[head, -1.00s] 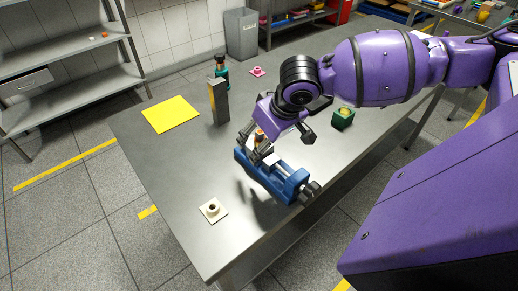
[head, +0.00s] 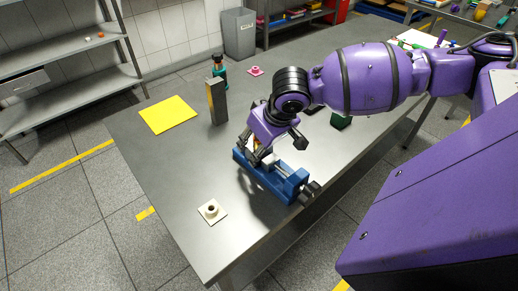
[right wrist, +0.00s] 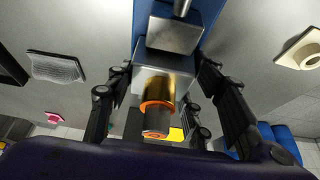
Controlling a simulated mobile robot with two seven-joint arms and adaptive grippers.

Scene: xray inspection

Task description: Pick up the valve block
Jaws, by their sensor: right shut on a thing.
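My right gripper (head: 258,158) reaches down over the far end of a blue vise (head: 292,186). In the right wrist view its fingers (right wrist: 165,95) are closed around a brass-coloured part (right wrist: 178,88) with an orange ring and a dark grey cap. This part is by the vise's metal jaws; I cannot tell whether the jaws still touch it. The fingers mostly hide it in the head view. I cannot be sure that it is the valve block. A green block (head: 341,123) stands behind, partly covered by my right arm. My left gripper is not in view.
A white flanged piece (head: 212,211) lies left of the vise, near the table's (head: 170,190) edge. A grey upright post (head: 217,103), a teal-and-black bottle (head: 220,70), a yellow sheet (head: 168,115) and a pink piece (head: 255,71) are farther back. The table's left middle is clear.

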